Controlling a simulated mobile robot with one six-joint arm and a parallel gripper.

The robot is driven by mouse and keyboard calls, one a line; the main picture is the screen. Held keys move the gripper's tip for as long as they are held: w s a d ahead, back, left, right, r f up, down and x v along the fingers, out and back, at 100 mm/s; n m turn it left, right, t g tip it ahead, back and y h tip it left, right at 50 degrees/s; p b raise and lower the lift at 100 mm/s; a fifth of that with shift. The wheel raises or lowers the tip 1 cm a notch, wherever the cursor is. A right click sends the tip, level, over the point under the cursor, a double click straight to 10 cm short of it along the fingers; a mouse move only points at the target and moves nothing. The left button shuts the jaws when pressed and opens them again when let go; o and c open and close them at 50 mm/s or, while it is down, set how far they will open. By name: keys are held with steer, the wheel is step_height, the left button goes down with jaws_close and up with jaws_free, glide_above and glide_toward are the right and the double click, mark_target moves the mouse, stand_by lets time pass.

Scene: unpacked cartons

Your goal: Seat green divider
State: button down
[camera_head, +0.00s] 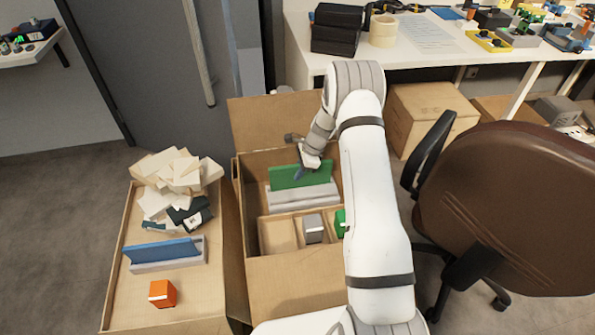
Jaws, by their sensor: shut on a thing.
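A green divider (287,177), a flat upright panel, stands inside the open carton (240,215) just behind a light grey slotted holder (303,196). I cannot tell whether its lower edge is in the slot. My gripper (304,173) is shut on the green divider near its right part, and the fingers are small and partly blurred. My white arm comes from the lower right and hides the carton's right side.
A tray (197,309) on the left holds a blue divider (160,250) in a grey holder, an orange block (162,293) and heaped pale pieces (172,172). The carton's front compartments hold a grey block (313,227) and a green block (340,222). A brown chair (500,210) stands at right.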

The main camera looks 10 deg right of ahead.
steer(key=shift+f+b, duration=0.4)
steer(key=shift+f, duration=0.3)
steer(key=c, duration=1.3)
jaws_free()
steer(key=shift+r, duration=0.1)
steer(key=p+v, duration=0.1)
steer(key=v, duration=0.6)
steer(key=shift+d+r+p, duration=0.2)
steer(key=shift+r+p, duration=0.1)
steer(key=shift+r, duration=0.1)
steer(key=s+a+r+n+h+p, duration=0.1)
steer(key=s+r+n+p, duration=0.4)
steer(key=r, duration=0.9)
steer(key=s+a+r+n+h+p, duration=0.1)
steer(key=s+a+r+n+p, duration=0.15)
steer(key=s+r, duration=0.8)
steer(key=s+r+n+t+h+p, duration=0.1)
steer(key=s+r+n+p, duration=0.2)
steer(key=s+r, duration=0.3)
steer(key=s+r+n+p, duration=0.3)
steer(key=s+r+n, duration=0.1)
steer(key=s+r, duration=0.3)
steer(key=s+d+r+n+t+h+p, duration=0.1)
steer(key=s+r+n+p, duration=0.2)
steer(key=s+r, duration=0.4)
steer(key=shift+s+n+t+h, duration=0.1)
steer(key=shift+n+t+h, duration=0.15)
steer(key=shift+t+h, duration=0.05)
